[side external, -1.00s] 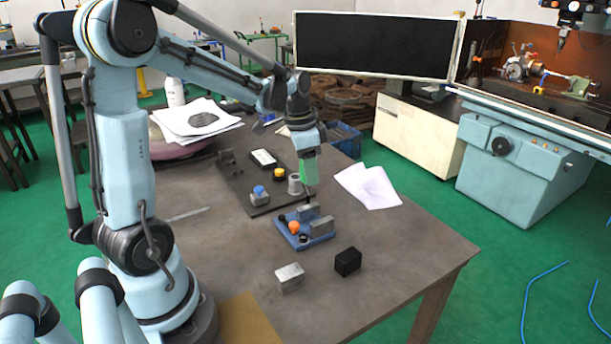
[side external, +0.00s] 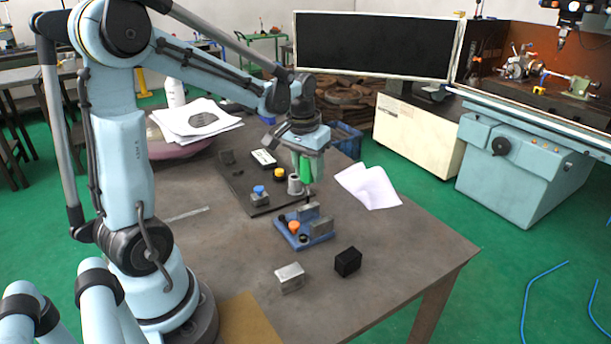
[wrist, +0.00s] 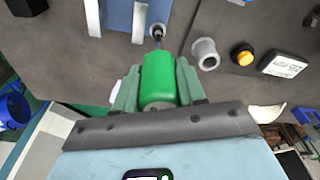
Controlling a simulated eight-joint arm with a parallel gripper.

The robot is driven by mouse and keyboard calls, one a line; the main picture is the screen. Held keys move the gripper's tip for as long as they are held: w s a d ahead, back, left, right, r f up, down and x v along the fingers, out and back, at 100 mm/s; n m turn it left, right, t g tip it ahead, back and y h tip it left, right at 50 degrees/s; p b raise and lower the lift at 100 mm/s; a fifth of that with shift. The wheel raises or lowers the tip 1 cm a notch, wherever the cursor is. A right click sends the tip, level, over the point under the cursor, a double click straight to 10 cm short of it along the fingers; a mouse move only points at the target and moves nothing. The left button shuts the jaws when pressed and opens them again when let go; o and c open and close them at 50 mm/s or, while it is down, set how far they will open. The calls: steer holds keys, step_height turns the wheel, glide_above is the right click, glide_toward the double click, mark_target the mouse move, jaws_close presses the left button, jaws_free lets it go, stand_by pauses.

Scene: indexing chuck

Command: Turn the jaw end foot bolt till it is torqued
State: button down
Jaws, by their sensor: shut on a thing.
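My gripper (side external: 306,168) is shut on a green-handled driver (wrist: 158,80), which also shows in the side view (side external: 306,170). The driver's dark shaft points down at the far edge of the blue chuck base (side external: 296,240), beside a grey jaw block (side external: 308,211). In the wrist view the shaft tip meets a dark round spot at the edge of the blue base (wrist: 115,12). The foot bolt itself is hidden or too small to tell from the tip. An orange knob (side external: 294,227) and dark round parts sit on the base.
A dark plate (side external: 238,180) beside the chuck bears a grey cup (side external: 295,184), a yellow-topped button (side external: 279,174) and a blue-topped block (side external: 259,195). A silver block (side external: 289,278) and a black block (side external: 347,261) stand near the front. Papers (side external: 368,186) lie right.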

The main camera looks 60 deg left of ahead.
steer(key=n, duration=0.4)
steer(key=shift+n+g+y, duration=0.4)
steer(key=shift+n, duration=1.7)
steer(key=shift+f, duration=0.75)
steer(key=c, duration=1.2)
jaws_free()
steer(key=shift+c, duration=0.2)
jaws_close()
